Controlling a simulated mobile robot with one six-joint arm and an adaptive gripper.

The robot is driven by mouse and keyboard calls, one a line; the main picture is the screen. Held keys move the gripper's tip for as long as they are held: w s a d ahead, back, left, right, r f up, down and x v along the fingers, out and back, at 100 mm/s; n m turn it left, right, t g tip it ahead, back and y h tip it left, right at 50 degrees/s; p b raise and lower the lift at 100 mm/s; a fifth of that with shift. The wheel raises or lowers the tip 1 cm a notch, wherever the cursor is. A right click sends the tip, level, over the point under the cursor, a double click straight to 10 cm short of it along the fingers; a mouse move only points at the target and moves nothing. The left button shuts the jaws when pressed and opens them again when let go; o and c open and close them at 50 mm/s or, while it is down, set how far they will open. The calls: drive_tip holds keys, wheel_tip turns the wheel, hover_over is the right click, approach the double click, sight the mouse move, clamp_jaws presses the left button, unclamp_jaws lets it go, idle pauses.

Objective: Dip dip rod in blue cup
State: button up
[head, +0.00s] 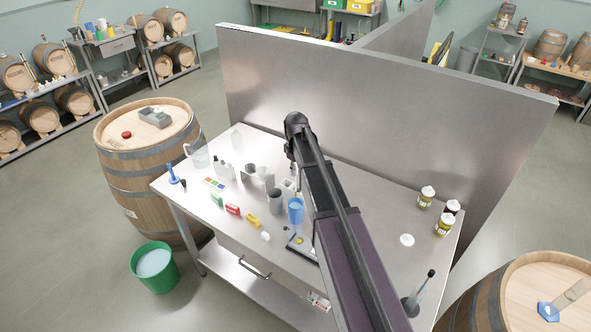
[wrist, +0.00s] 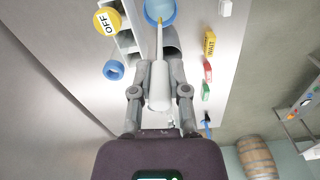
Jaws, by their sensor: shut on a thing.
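The dip rod (wrist: 159,84) has a thick white handle and a thin shaft with a yellowish tip. My gripper (wrist: 159,70) is shut on the handle in the wrist view. The blue cup (head: 296,212) stands upright on the steel table, left of my arm in the head view. Part of it shows at the top of the wrist view (wrist: 152,12). The rod's tip overlaps the cup there; I cannot tell whether it is inside or above. In the head view my arm mostly hides my gripper and the rod.
A grey cup (head: 275,202) stands beside the blue cup. Green, red and yellow blocks (head: 233,209) lie toward the table's front left. A steel partition (head: 370,120) rises behind. Jars (head: 444,225) stand at the right. A barrel (head: 150,160) is left of the table.

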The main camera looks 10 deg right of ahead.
drive_tip(key=shift+f+b, duration=1.25)
drive_tip(key=shift+f, duration=0.2)
drive_tip(key=shift+f+b, duration=4.55)
drive_tip(key=shift+b, duration=0.1)
drive_tip(key=shift+r, duration=0.1)
wheel_tip(320, 180, up, 12)
drive_tip(key=p, duration=1.2)
drive_tip(key=shift+r, duration=0.1)
